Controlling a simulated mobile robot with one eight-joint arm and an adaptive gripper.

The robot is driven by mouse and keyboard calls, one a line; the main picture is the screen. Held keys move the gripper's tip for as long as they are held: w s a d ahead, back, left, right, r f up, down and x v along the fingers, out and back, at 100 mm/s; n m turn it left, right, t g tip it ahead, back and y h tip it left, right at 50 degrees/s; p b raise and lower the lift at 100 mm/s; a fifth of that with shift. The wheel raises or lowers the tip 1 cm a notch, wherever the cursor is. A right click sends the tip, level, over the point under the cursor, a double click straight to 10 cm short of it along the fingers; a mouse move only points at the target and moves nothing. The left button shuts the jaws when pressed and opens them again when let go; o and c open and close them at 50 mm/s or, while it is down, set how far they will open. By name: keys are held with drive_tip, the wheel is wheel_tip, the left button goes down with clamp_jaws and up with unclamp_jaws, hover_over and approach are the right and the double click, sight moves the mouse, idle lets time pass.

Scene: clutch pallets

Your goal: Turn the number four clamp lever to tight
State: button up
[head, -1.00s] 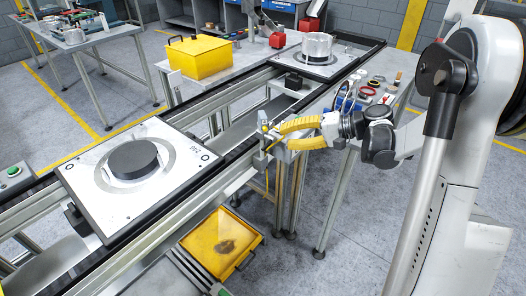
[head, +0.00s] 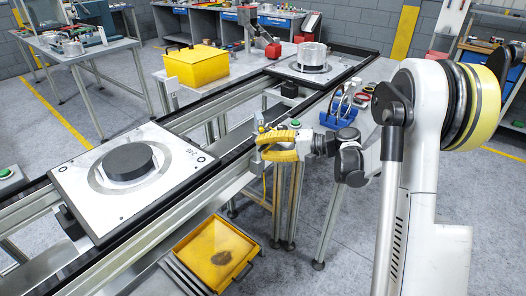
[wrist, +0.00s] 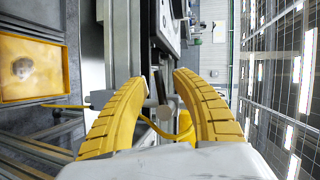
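My gripper (head: 262,147) has yellow ribbed fingers and is at the side of the conveyor rail, near the middle of the head view. In the wrist view my gripper (wrist: 162,76) is open, with a clear gap between its fingertips. A small grey lever with a round end (wrist: 165,109) shows between the fingers, with space on both sides. I cannot tell whether it is the number four clamp lever, as no number on it is readable. Its tight or loose setting cannot be told. In the head view the fingers hide it.
A white pallet (head: 75,185) with a black disc sits on the conveyor at left; another pallet (head: 335,69) with a metal part stands farther back. A yellow bin (head: 196,68) is behind the rail. A yellow tray (head: 190,251) lies below. A blue tool holder (head: 338,119) is right of my gripper.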

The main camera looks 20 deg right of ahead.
drive_tip(key=shift+a, duration=0.15)
clamp_jaws()
drive_tip(key=n+h, duration=0.1)
drive_tip(key=f+n+h+p, duration=0.1)
drive_tip(key=shift+w+n+t, duration=0.15)
drive_tip(key=shift+n+t, duration=0.15)
drive_tip(key=shift+w+d+f+n+t+h+b, duration=0.1)
drive_tip(key=shift+w+d+f+n+t+h, duration=0.35)
drive_tip(key=shift+n+h, duration=0.65)
drive_tip(key=shift+w+d+f+n+t+h+b, duration=0.2)
drive_tip(key=shift+d+n+t+h, duration=0.45)
drive_tip(key=shift+n, duration=0.8)
drive_tip(key=shift+w+d+f+n+t+h+b, duration=0.1)
drive_tip(key=shift+w+d+f+n+t+h, duration=0.2)
drive_tip(key=shift+n+t+h, duration=0.6)
drive_tip(key=shift+n, duration=0.35)
